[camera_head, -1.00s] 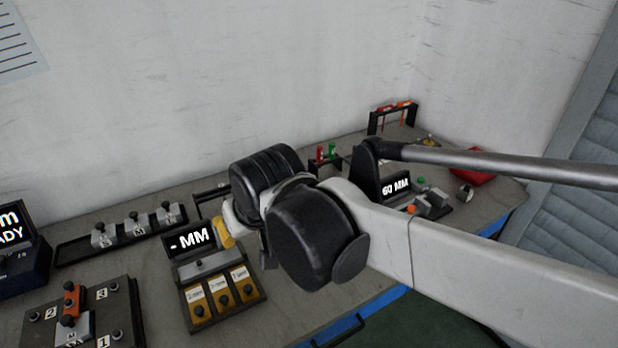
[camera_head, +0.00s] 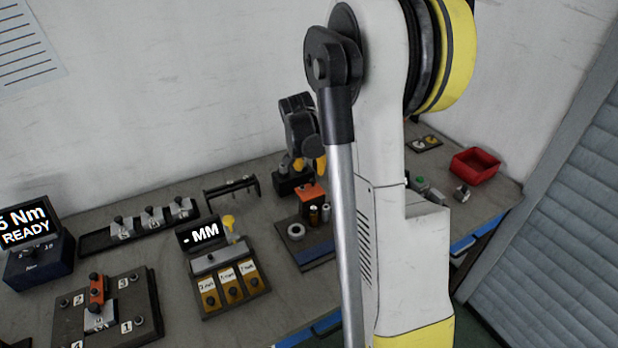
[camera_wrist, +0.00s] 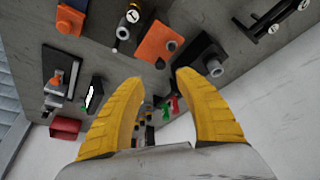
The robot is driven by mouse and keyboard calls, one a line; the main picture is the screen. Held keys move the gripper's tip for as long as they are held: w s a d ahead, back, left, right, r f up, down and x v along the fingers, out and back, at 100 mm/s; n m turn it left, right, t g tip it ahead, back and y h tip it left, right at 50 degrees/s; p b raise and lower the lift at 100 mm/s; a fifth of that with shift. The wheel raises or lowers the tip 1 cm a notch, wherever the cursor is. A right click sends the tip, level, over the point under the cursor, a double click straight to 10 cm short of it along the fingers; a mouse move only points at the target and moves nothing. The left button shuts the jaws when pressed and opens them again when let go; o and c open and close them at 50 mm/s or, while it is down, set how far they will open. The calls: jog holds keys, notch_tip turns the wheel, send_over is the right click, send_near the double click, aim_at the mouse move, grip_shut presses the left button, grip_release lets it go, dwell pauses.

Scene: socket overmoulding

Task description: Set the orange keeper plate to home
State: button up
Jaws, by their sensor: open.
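My gripper (camera_head: 310,165) hangs behind my arm in the head view, partly hidden, above an orange block (camera_head: 312,195) on a dark fixture. In the wrist view its two yellow fingers (camera_wrist: 158,82) are spread apart with nothing between them. An orange plate (camera_wrist: 158,42) with a dark knob lies beyond the fingertips there, apart from them. Another orange piece (camera_wrist: 70,18) shows at the upper left of that view. In the head view, an orange piece with dark knobs (camera_head: 97,291) also sits on the numbered plate at the left. I cannot tell which one is the keeper plate.
A torque unit (camera_head: 35,255) reads READY. A red bin (camera_head: 475,164) is at the right. A black rail (camera_head: 230,188) stands near the wall. My arm hides part of the bench.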

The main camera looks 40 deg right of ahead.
aim_at(313, 180)
jog(key=b+x, duration=0.2)
jog(key=x, duration=0.6)
jog(key=shift+a, duration=0.1)
grip_shut()
